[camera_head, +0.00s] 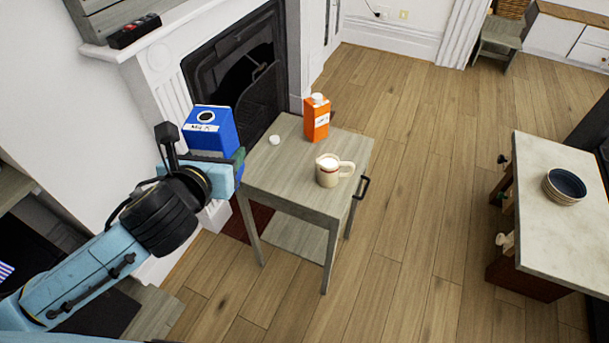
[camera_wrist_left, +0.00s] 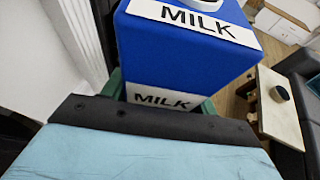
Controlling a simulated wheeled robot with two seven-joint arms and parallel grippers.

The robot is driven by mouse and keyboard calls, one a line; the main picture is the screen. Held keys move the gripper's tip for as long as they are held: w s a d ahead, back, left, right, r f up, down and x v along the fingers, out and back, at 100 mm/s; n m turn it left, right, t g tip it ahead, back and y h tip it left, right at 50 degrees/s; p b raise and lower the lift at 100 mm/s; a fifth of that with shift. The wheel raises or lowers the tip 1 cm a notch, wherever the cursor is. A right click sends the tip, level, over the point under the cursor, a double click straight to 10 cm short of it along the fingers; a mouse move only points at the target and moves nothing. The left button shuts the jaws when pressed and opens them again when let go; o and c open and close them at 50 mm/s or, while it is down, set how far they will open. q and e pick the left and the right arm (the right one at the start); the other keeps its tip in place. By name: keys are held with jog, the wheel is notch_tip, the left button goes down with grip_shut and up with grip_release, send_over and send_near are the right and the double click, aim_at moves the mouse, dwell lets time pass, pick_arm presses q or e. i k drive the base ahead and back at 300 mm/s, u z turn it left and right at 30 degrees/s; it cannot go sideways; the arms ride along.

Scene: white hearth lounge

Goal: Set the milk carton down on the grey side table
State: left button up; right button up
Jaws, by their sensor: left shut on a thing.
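My right gripper is not in view.
The left part of the tabletop is clear. The fireplace (camera_head: 237,73) is behind. A counter with bowls (camera_head: 564,187) stands at right.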

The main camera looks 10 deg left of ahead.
aim_at(272, 169)
jog(key=z, duration=0.65)
jog(key=i, duration=1)
jog(key=u, duration=1.35)
